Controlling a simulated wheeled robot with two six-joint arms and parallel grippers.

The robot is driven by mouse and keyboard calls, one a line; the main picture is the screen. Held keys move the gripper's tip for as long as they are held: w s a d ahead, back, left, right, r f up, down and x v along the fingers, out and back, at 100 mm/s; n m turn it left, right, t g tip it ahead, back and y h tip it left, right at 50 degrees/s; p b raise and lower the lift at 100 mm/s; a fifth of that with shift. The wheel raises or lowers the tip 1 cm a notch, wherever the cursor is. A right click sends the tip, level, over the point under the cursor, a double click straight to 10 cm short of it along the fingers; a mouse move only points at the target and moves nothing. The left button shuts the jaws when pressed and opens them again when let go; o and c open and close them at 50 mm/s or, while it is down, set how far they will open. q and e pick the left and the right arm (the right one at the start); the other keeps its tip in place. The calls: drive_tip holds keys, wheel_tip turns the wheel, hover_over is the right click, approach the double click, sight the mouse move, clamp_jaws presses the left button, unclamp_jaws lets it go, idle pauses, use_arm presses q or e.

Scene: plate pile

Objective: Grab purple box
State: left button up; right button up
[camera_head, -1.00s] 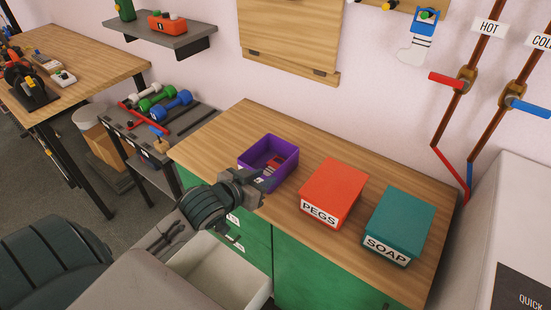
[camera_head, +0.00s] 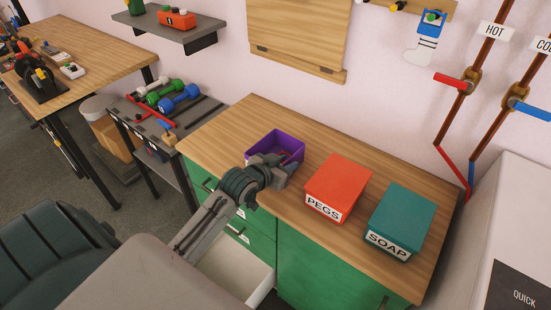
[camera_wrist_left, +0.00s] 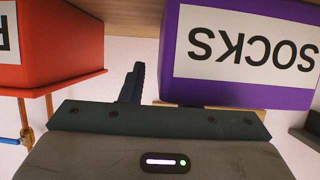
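The purple box (camera_head: 262,142) is an open-topped bin on the wooden counter, left of the red box. In the left wrist view, which is upside down, its white label reads SOCKS and its purple side (camera_wrist_left: 168,62) is close. My left gripper (camera_head: 288,166) is at the box's near right corner and covers part of it. In the wrist view one dark finger stands in the gap between the purple and red boxes, with a small space to the purple wall. The other finger is mostly hidden behind the box. My right gripper is out of view.
The red PEGS box (camera_head: 338,184) stands close on the right, with the teal SOAP box (camera_head: 402,218) beyond it. An open drawer (camera_head: 236,272) juts out below the counter (camera_head: 225,135). Dumbbells (camera_head: 178,97) lie on a rack at left. The counter's back strip is clear.

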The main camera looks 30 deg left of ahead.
use_arm(q)
drive_tip(key=shift+s, duration=0.1)
clamp_jaws()
drive_tip(key=shift+r+b, duration=0.45)
drive_tip(key=shift+r, duration=1.35)
drive_tip(key=s+a, duration=0.2)
drive_tip(key=s, duration=0.5)
drive_tip(key=s+a+r, duration=0.1)
drive_tip(key=s, duration=0.7)
drive_tip(key=shift+s+a+r, duration=0.25)
drive_tip(key=shift+a, duration=0.1)
